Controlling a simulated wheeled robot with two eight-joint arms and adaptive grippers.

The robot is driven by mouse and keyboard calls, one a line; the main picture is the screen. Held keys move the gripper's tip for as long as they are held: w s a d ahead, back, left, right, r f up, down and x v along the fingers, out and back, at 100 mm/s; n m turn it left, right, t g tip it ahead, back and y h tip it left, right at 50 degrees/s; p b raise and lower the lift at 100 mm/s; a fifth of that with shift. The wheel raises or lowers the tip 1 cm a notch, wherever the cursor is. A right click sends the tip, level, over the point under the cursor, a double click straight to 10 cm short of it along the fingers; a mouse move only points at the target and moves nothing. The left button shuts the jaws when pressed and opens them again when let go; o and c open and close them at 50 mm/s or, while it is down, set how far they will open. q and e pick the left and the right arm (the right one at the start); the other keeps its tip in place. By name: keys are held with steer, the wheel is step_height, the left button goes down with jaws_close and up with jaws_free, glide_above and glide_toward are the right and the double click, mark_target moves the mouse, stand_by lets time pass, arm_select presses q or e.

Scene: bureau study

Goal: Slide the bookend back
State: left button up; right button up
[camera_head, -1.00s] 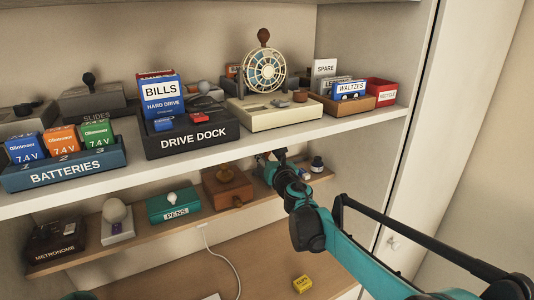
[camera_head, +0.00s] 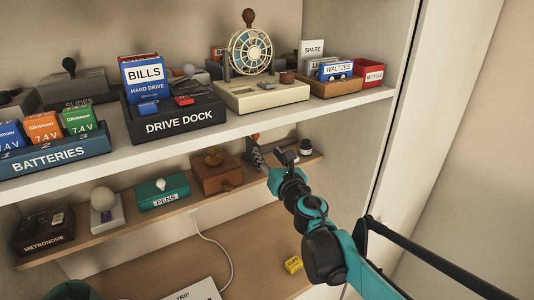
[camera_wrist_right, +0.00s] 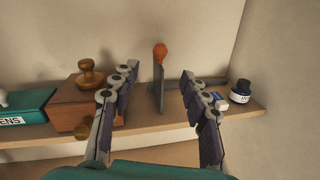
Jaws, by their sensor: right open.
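The bookend (camera_head: 254,153) stands upright on the lower wooden shelf (camera_head: 137,219) in the head view, a thin dark plate with an orange knob. In the right wrist view the bookend (camera_wrist_right: 159,88) shows edge-on, with a long dark base running to the right. My right gripper (camera_head: 280,158) is in front of that shelf, just right of the bookend in the head view. In the right wrist view the open right gripper (camera_wrist_right: 158,84) has a finger on each side of the bookend's plate, with visible gaps. I cannot tell how far its tips are from it. My left gripper is not seen.
A brown wooden box with a round knob (camera_head: 215,172) stands left of the bookend. An ink bottle (camera_wrist_right: 240,91) and a small blue-and-white item (camera_wrist_right: 217,101) are to its right. The upper shelf (camera_head: 245,120) overhangs with the drive dock (camera_head: 175,122). The side wall is at right.

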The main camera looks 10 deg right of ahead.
steer(key=s+d+f+m+g+h+b, duration=0.6)
steer(key=s+d+f+m, duration=0.8)
steer(key=m, duration=1)
steer(key=s+a+f+m+g+y+b, duration=0.1)
steer(key=s+a+f+m+g, duration=0.1)
steer(key=s+f+m, duration=0.4)
steer(key=s+a+f+m+g+y, duration=0.1)
steer(key=s+a+f+m+g, duration=0.1)
steer(key=s+a+f+m, duration=0.3)
steer(key=s+f+m, duration=0.1)
steer(key=s+f, duration=0.3)
steer(key=f, duration=0.1)
steer(key=shift+s+a+f+g+y+b, duration=0.2)
steer(key=shift+s+a+g+y+b, duration=0.1)
steer(key=shift+s+b, duration=0.05)
